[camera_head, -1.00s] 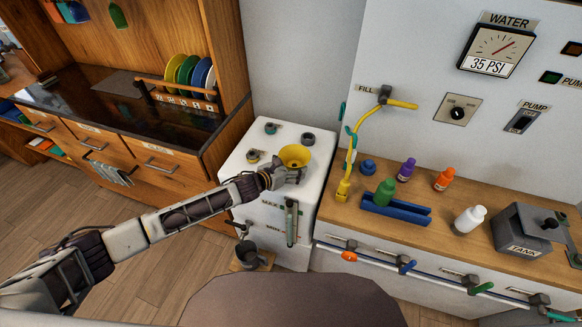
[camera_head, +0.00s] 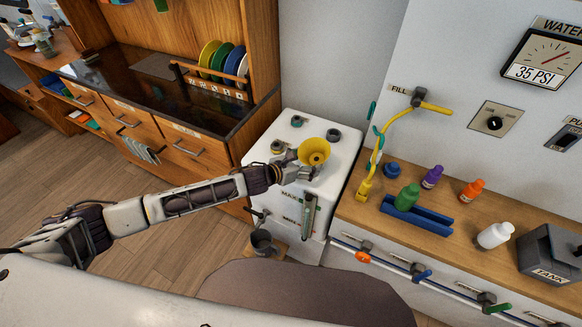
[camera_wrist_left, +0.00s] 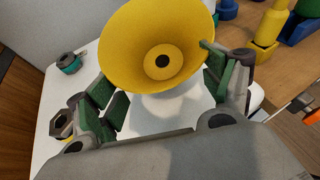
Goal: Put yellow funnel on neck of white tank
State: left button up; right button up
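My left gripper (camera_head: 300,172) is at the funnel's near side. In the wrist view the left gripper (camera_wrist_left: 160,95) has its green-padded fingers wide apart, and the right finger overlaps the funnel's rim. My right gripper is not in view.
Dark-ringed necks (camera_head: 297,121) stand on the tank top; a yellow-ringed one (camera_wrist_left: 62,127) shows left of the gripper. A level gauge (camera_head: 308,215) is on the tank's front. The yellow fill hose (camera_head: 385,145), blue tray (camera_head: 415,215) and bottles (camera_head: 495,235) are to the right.

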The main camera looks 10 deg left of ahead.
pick_arm(q)
jog(key=v, duration=0.7)
dwell(0.3)
dwell(0.6)
